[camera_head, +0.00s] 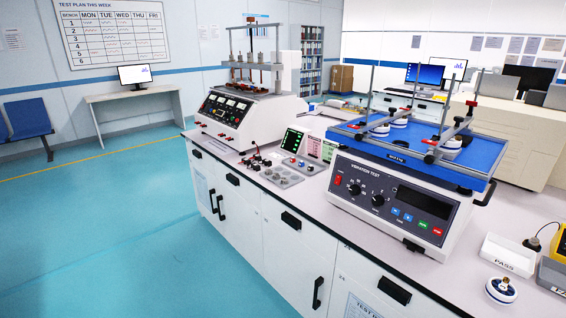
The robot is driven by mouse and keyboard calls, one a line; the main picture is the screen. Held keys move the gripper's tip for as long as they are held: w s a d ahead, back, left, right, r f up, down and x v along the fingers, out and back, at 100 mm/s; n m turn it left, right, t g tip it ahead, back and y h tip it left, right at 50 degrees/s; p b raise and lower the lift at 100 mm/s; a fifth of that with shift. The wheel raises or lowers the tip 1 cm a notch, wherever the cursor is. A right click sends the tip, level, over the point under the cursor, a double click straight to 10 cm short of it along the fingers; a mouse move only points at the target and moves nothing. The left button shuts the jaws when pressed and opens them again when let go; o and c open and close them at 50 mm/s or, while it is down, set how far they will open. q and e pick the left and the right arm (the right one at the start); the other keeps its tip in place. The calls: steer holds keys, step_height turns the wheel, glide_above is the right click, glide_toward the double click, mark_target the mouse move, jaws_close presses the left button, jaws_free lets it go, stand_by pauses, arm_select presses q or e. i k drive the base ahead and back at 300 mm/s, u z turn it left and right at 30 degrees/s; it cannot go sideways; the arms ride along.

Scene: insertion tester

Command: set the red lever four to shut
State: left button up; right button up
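The insertion tester (240,120) is a white machine with a sloped black front panel, standing at the back left of the bench. An upright frame (252,48) with several metal posts rises from its top. Small red parts (236,86) show in a row at the foot of the posts, and more red marks lie along the front edge. They are too small to tell which is lever four or whether it is open or shut. Neither of my grippers is in view.
A vibration test machine (400,196) with a blue top stands on the right of the bench (282,205). Between the two machines lie a grey plate with connectors (285,179) and small display panels (308,145). A PASS tray (508,254) and a round white-and-blue part (500,289) are front right.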

mark_target(472, 104)
steer(key=z, duration=1.25)
